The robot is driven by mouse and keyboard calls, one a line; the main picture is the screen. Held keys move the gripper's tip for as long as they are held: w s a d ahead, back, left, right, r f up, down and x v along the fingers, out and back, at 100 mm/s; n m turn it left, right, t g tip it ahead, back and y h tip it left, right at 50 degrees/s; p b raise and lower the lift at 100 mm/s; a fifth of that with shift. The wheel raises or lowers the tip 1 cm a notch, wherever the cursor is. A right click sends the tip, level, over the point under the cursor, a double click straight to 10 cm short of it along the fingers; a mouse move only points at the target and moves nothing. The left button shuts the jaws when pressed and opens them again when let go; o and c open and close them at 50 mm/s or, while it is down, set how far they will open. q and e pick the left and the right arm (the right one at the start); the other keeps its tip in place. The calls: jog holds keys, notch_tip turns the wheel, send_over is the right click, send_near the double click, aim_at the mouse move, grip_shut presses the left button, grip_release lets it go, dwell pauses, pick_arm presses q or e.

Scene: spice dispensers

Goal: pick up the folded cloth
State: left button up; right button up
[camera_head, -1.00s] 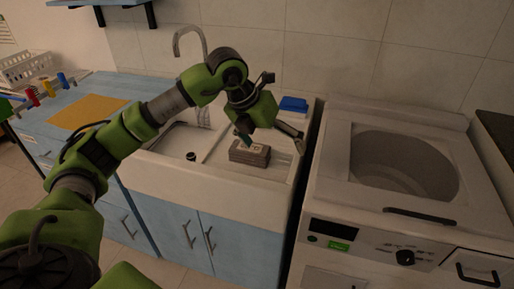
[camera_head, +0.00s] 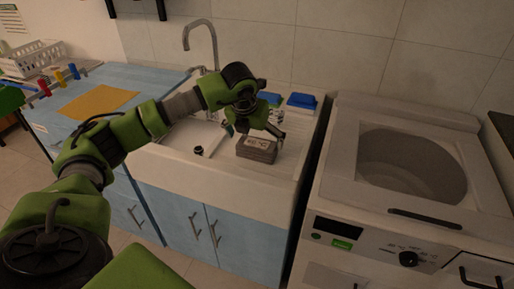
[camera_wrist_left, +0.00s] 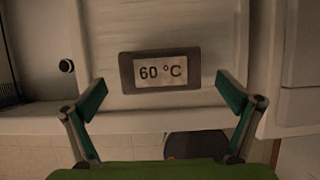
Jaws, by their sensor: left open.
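The folded cloth (camera_head: 256,152) is a small grey-brown stack with a pale label on top. It lies on the drainboard beside the sink basin. In the left wrist view the cloth (camera_wrist_left: 126,72) shows from above, its label reading "60 °C". My left gripper (camera_head: 252,130) is open and empty above the cloth in the head view. In the left wrist view the gripper's green-padded fingers (camera_wrist_left: 161,92) are spread wide, left and right of the cloth and apart from it. The exact height between them cannot be told. My right gripper is not in view.
Blue-topped items (camera_head: 302,101) stand behind the cloth near the wall. The tap (camera_head: 200,35) rises behind the basin. A washing machine (camera_head: 385,215) stands to the right. A yellow mat (camera_head: 97,103) and a white basket (camera_head: 32,58) are on the left counter.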

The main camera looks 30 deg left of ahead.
aim_at(257, 144)
pick_arm(q)
jog(key=shift+p+x, duration=0.35)
jog(key=shift+x, duration=1.6)
jog(key=shift+d, duration=0.1)
jog(key=c, duration=1.2)
jog(key=shift+r, duration=0.1)
